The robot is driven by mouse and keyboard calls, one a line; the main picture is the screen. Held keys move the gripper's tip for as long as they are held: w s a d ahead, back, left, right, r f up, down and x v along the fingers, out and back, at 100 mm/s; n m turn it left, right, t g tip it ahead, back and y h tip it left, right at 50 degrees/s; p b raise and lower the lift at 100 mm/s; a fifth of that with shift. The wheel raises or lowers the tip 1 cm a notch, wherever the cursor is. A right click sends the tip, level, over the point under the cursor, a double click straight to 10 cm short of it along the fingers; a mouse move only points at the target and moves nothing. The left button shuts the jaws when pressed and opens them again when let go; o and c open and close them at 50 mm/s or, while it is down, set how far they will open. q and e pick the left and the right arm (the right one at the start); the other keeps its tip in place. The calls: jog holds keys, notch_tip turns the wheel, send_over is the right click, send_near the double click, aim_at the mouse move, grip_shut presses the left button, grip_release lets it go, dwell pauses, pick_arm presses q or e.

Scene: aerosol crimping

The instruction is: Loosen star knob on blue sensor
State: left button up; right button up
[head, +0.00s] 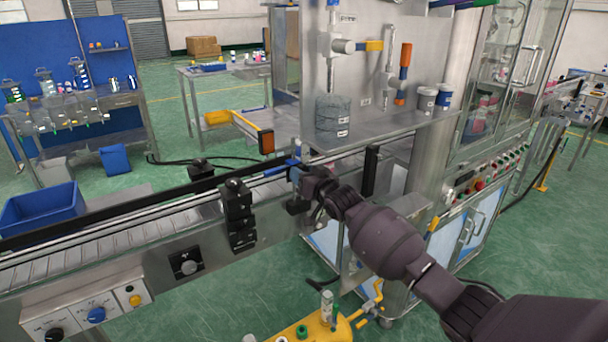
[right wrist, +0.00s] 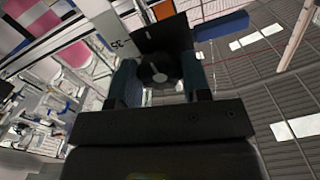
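My right gripper (head: 297,186) is at the front rail of the conveyor, beside a small blue part (head: 294,163) that appears to be the blue sensor. In the right wrist view, the two fingers of this gripper (right wrist: 160,80) stand on either side of a round dark knob (right wrist: 159,68) with a pale centre. The knob almost fills the space between the fingers. I cannot tell whether they press on it. A blue bar (right wrist: 222,26) shows beyond the right finger. The knob is hidden by the gripper in the head view. My left gripper is not in view.
The conveyor (head: 130,232) runs leftward from the gripper. A black bracket (head: 238,215) stands on its front side, left of the gripper. A steel machine (head: 380,125) rises behind and right. A blue bin (head: 42,208) sits at the far left.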

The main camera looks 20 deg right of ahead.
jog(key=c, duration=0.4)
jog(key=shift+n, duration=0.4)
jog(key=shift+n+p, duration=1)
jog(key=shift+n, duration=7.5)
jog(key=o, duration=1)
jog(key=shift+c, duration=0.2)
